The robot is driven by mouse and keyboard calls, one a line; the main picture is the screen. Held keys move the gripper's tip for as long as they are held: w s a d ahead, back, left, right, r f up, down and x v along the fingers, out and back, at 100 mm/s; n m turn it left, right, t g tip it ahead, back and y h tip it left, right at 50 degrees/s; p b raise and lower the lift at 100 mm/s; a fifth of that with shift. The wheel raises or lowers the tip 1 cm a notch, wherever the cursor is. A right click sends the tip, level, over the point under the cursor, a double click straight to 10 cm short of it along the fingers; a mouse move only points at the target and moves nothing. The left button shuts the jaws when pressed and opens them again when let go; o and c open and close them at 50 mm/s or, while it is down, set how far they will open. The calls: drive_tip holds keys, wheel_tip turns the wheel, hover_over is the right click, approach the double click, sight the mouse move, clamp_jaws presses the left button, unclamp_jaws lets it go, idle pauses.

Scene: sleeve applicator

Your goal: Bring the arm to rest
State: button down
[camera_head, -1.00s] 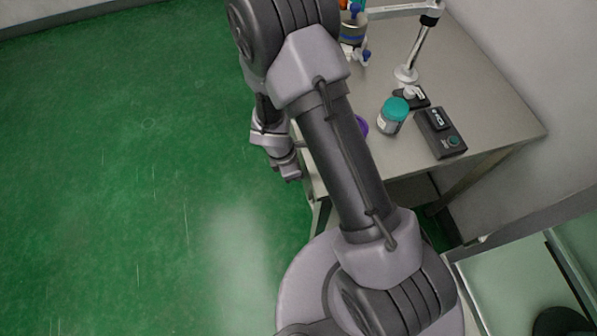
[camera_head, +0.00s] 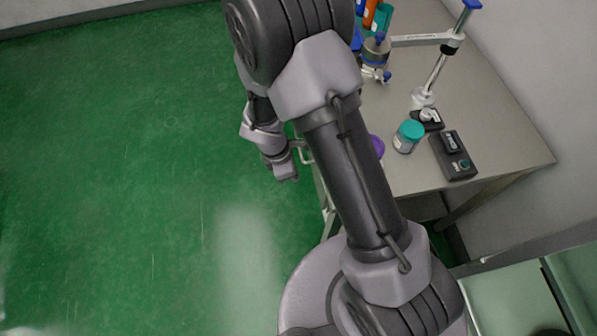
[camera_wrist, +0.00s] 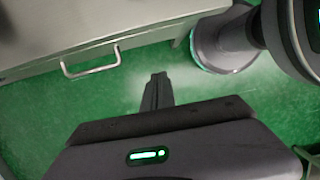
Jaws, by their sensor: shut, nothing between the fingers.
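My gripper shows in the wrist view (camera_wrist: 158,80), where its two fingers are together with nothing between them. Green floor lies beyond the fingertips. In the head view my gripper (camera_head: 287,175) hangs down beside the left edge of the table (camera_head: 480,105), over the floor and apart from the table. My upper arm hides part of the table's left side.
On the table stand a teal-lidded jar (camera_head: 408,137), a black device (camera_head: 452,156), a purple object (camera_head: 377,146) partly hidden by my arm, a clamp stand (camera_head: 437,70) and bottles (camera_head: 371,14). A drawer handle (camera_wrist: 90,65) sticks out near my gripper. The floor (camera_head: 120,180) at left is clear.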

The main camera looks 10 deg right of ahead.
drive_tip(key=d+r+m+t+y, duration=0.1)
drive_tip(key=d+r+m+t, duration=0.15)
drive_tip(key=r+m, duration=1.05)
drive_tip(key=s+r+m+t+y, duration=0.1)
drive_tip(key=s+r+m, duration=0.3)
drive_tip(key=r, duration=0.6)
drive_tip(key=s+r+m+t+y+b, duration=0.1)
drive_tip(key=s+r+m+t+y, duration=0.1)
drive_tip(key=s+r+m, duration=0.3)
drive_tip(key=s+r, duration=0.4)
drive_tip(key=r, duration=0.1)
drive_tip(key=shift+d+y, duration=0.2)
drive_tip(key=shift+y, duration=0.2)
drive_tip(key=shift+s+r, duration=0.1)
drive_tip(key=shift+s, duration=0.05)
